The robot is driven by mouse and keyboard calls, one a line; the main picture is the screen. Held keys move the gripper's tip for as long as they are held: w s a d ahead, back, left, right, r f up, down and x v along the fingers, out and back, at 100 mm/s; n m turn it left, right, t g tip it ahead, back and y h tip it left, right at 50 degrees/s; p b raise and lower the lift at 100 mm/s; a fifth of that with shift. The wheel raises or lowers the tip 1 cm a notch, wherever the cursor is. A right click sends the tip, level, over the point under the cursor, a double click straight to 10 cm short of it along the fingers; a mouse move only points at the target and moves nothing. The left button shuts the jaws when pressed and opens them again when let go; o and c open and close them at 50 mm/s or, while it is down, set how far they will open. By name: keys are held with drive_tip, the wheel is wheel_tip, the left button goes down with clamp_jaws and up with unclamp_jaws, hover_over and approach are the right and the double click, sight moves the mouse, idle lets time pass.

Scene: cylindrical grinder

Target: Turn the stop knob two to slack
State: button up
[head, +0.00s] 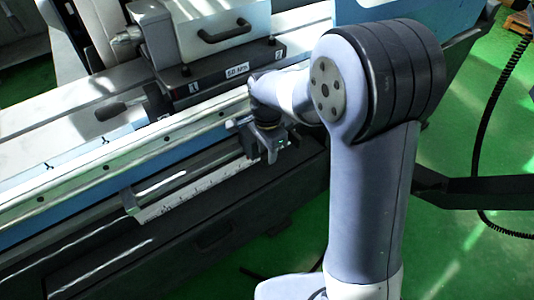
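My gripper (264,150) is small and dark in the head view, at the end of my arm. It is beside the front rail of the grinder's table, at the right end of the ruled scale bar. I cannot tell whether its fingers are open or shut, or whether they touch anything. I cannot make out stop knob two for certain. A small metal fitting (237,126) shows just left of my gripper at the rail, and part of that area is hidden by my gripper and wrist.
The grinder's long table (110,155) runs from lower left to upper right. A ruled scale bar (190,193) sticks out along its front. A lever (108,111) with a rounded end lies at left. A block with a black handle (224,32) stands behind. Green floor is open at right.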

drive_tip(key=shift+f, duration=0.9)
drive_tip(key=shift+c, duration=0.2)
clamp_jaws()
drive_tip(key=shift+r, duration=0.1)
drive_tip(key=shift+w+d+g+y+p, duration=0.1)
drive_tip(key=shift+d+g+y+p, duration=0.1)
drive_tip(key=shift+g+y+p, duration=0.55)
drive_tip(key=shift+w+d+g+y+p, duration=0.1)
drive_tip(key=shift+g+y+p, duration=0.35)
drive_tip(key=shift+y, duration=0.4)
drive_tip(key=shift+w+d+g+y+p, duration=0.1)
drive_tip(key=shift+g+y+p, duration=0.3)
drive_tip(key=shift+y, duration=0.4)
